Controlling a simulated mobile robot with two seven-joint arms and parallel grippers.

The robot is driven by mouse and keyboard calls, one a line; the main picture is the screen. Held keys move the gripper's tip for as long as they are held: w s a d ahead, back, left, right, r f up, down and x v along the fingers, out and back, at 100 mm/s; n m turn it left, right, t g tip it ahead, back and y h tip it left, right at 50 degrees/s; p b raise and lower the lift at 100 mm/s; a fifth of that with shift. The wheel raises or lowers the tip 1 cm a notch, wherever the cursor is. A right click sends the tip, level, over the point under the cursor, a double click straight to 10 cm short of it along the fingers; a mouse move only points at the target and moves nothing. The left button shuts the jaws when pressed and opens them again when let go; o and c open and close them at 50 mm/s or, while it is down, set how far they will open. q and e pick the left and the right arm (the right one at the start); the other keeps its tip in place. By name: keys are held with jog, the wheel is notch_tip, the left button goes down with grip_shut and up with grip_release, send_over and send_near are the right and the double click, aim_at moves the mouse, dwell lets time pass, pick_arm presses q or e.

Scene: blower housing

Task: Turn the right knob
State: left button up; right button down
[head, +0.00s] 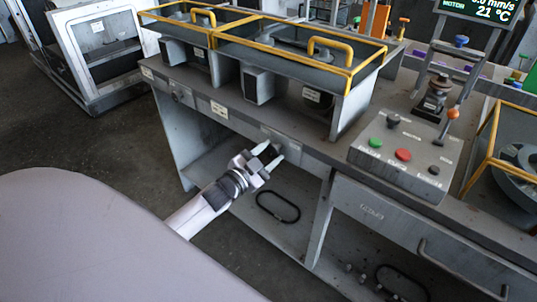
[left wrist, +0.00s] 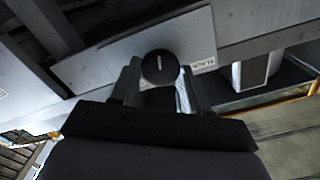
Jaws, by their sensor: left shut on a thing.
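My left gripper (head: 270,156) reaches the front edge of the workbench in the head view. Its fingers are shut on the right knob, one finger on each side. In the left wrist view the knob (left wrist: 159,68) is a round black disc with a short white line, which stands nearly upright in that picture. The left gripper (left wrist: 158,80) shows there with its fingers flanking the disc. In the head view the fingers mostly hide this knob. A left knob (head: 178,93) sits farther left on the same front edge. My right gripper is not in view.
Yellow-railed bays (head: 283,45) stand on the bench above the knobs. A sloped control box (head: 402,155) with green, red and black buttons lies to the right. A white label (head: 219,109) is on the front edge. A lower shelf with a black ring (head: 278,207) lies below.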

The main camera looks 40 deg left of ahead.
pick_arm(q)
jog(key=o, duration=1.1)
jog(key=shift+c, duration=0.2)
jog(key=shift+s, duration=0.1)
jog(key=s, duration=0.7)
jog(key=shift+a, duration=0.25)
jog(key=s+d+f+n+g, duration=0.2)
jog(key=s+d+f+g, duration=0.1)
jog(key=s+d+f, duration=0.3)
jog(key=s+d+f+n+g, duration=0.2)
jog(key=s+d+f+g, duration=0.2)
jog(key=s, duration=0.7)
jog(key=d+f, duration=0.2)
jog(key=d, duration=0.2)
jog(key=shift+s+d+f+n+g+h, duration=0.2)
jog(key=shift+s+d+n+g+h, duration=0.1)
jog(key=shift+d+n, duration=0.1)
